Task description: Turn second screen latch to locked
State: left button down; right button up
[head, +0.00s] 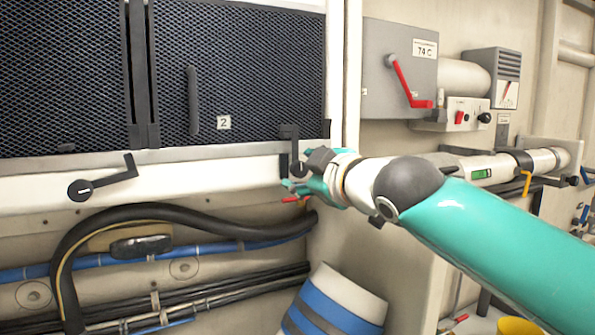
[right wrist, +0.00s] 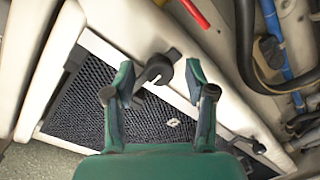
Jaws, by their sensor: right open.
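The second screen (head: 255,75) is a dark mesh panel with a "2" label, at the upper middle of the head view. Its black latch (head: 289,132) is at the panel's lower right corner, its arm pointing up, partly hidden by my right gripper (head: 293,188). In the right wrist view the latch (right wrist: 159,68) shows between the two spread fingers of my right gripper (right wrist: 160,78). The gripper is open, with a gap on each side of the latch; I cannot tell whether a finger touches it. My left gripper is in neither view.
Another black latch (head: 100,185) is on the white ledge at left, below the other mesh screen (head: 60,70). A thick black hose (head: 150,212) curves below the ledge. A grey box with a red handle (head: 400,75) is on the right wall. A blue-and-white cylinder (head: 335,305) stands below.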

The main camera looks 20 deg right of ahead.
jog(key=s+r, duration=0.1)
jog(key=s, duration=0.9)
jog(key=shift+d, duration=0.25)
jog(key=shift+s, duration=0.1)
